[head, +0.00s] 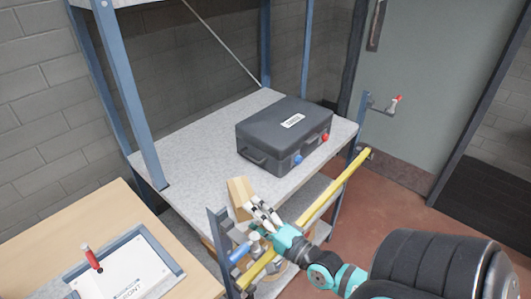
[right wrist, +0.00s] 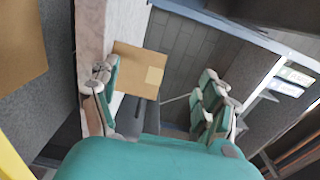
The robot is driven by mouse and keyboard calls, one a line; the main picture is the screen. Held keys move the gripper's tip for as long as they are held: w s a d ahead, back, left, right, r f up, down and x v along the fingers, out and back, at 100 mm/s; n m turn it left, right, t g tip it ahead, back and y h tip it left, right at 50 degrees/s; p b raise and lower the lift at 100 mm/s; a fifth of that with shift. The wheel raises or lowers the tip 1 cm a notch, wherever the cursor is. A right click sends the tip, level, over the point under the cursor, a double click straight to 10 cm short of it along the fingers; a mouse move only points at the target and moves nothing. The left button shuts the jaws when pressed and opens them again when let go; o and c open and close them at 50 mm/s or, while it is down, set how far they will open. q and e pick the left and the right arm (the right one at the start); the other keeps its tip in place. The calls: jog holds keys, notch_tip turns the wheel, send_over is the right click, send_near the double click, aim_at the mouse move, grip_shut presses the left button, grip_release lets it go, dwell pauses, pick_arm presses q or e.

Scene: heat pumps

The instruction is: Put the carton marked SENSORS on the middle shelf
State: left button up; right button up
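A small tan carton (head: 240,197) is by the front edge of the grey middle shelf (head: 200,145). In the right wrist view a tan carton (right wrist: 140,70) with a paler tape patch shows beyond my fingers. I cannot read any SENSORS mark on it. My right gripper (head: 262,215) is close in front of the carton in the head view. In the right wrist view its fingers (right wrist: 158,98) stand apart, with a gap between the carton and the right-hand fingers. I cannot tell whether the left-hand finger touches the carton. My left gripper is not in view.
A black case (head: 284,134) with a white label fills the right of the middle shelf. The shelf's left part is clear. Blue uprights (head: 128,90) and a yellow bar (head: 325,200) bound the rack. A wooden table (head: 60,235) with a framed sign (head: 125,270) stands front left.

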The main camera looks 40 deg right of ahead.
jog(key=shift+s+d, duration=0.15)
jog(key=shift+s, duration=1.85)
jog(key=shift+s, duration=0.1)
